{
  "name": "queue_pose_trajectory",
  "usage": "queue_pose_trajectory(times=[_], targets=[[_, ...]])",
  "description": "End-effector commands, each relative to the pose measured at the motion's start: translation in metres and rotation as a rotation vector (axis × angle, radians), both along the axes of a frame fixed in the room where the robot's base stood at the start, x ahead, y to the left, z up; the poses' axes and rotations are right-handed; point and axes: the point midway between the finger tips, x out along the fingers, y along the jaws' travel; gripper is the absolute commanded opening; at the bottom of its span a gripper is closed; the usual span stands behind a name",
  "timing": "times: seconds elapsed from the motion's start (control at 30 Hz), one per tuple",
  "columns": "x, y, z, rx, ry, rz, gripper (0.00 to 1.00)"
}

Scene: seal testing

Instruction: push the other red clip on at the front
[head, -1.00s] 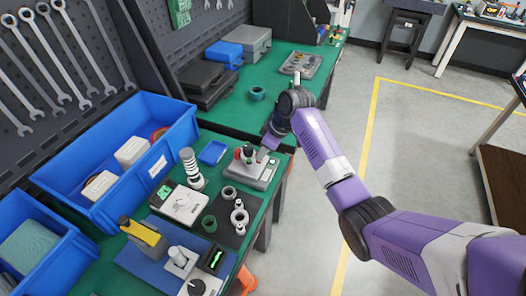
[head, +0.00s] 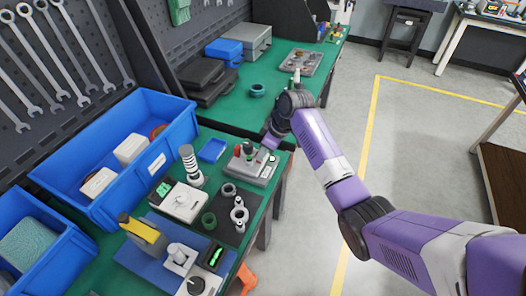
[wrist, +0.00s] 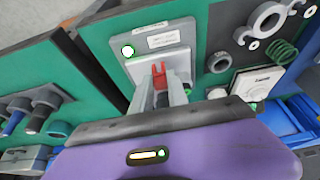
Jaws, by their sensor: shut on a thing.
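The grey test fixture (head: 258,174) stands on the green bench, with a dark round part (head: 249,148) on top. In the wrist view a red clip (wrist: 159,72) sits between the fingertips of my gripper (wrist: 161,84), against the fixture's grey plate (wrist: 174,58). My gripper is shut on this clip. In the head view my wrist hides the fingertips, and I cannot tell how deep the clip sits. No second red clip can be made out clearly.
A dark mat (head: 222,222) with metal rings and a green coil (head: 209,221) lies left of the fixture.

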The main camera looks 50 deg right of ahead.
Motion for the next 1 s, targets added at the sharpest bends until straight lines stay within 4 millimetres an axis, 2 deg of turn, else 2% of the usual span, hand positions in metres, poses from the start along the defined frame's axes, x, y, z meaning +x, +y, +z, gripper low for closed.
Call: queue_pose_trajectory(times=[0.47,0.5,0.6,1.0], targets=[[0.0001,0.0003,-0.0080,0.000,0.000,0.000,0.00],[0.0000,0.0002,-0.0073,0.000,0.000,0.000,0.27],[0.0000,0.0002,-0.0072,0.000,0.000,0.000,0.45],[0.0000,0.0001,-0.0068,0.000,0.000,0.000,0.45]])
